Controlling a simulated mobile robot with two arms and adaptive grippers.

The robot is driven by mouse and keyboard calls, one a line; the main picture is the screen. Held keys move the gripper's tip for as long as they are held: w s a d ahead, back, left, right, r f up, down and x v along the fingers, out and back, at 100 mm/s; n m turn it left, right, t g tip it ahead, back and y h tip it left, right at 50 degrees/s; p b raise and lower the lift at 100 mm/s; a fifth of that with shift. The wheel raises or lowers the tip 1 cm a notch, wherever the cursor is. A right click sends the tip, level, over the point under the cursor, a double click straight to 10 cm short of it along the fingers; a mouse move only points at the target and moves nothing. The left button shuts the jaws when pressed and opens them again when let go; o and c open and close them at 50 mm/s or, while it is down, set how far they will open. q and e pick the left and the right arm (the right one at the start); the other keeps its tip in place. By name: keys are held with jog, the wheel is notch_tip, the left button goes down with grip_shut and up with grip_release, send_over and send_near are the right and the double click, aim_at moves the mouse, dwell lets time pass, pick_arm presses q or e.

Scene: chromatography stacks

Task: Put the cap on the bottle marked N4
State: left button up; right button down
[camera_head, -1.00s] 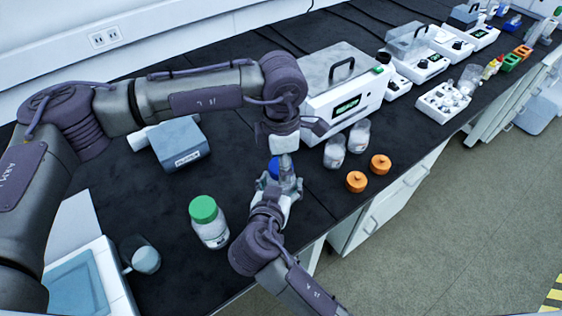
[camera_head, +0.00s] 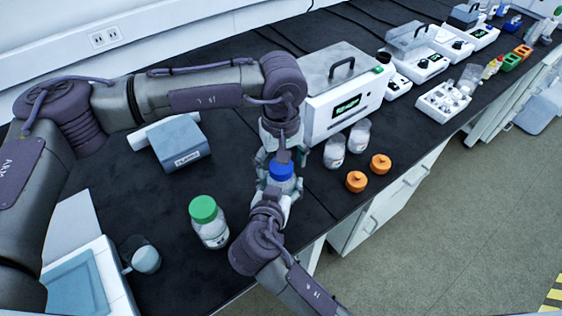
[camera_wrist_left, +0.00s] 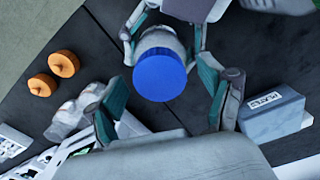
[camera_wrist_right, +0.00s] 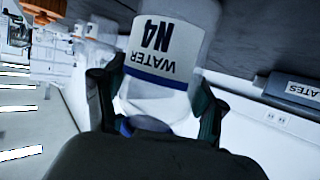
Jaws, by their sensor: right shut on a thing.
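My right gripper (camera_head: 272,196) is shut on a clear bottle whose label reads WATER N4; in the right wrist view the bottle (camera_wrist_right: 170,60) shows upside down between its fingers. A blue cap (camera_head: 282,171) sits at the bottle's top; it also shows in the left wrist view (camera_wrist_left: 160,76). Whether it is fully seated cannot be told. My left gripper (camera_head: 281,155) is open just above, its fingers (camera_wrist_left: 162,92) spread on both sides of the cap with gaps beside it. Most of the bottle is hidden in the head view.
A green-capped bottle (camera_head: 209,223) and a glass beaker (camera_head: 144,258) stand at the left. Two glass vessels (camera_head: 334,151) (camera_head: 359,136) and two orange caps (camera_head: 356,182) (camera_head: 380,164) are at the right near the bench edge. A white instrument (camera_head: 344,90) stands behind, a grey box (camera_head: 181,147) left.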

pick_arm(q)
notch_tip(320, 180, up, 12)
dwell(0.7)
pick_arm(e)
grip_release()
jog(key=v, duration=1.2)
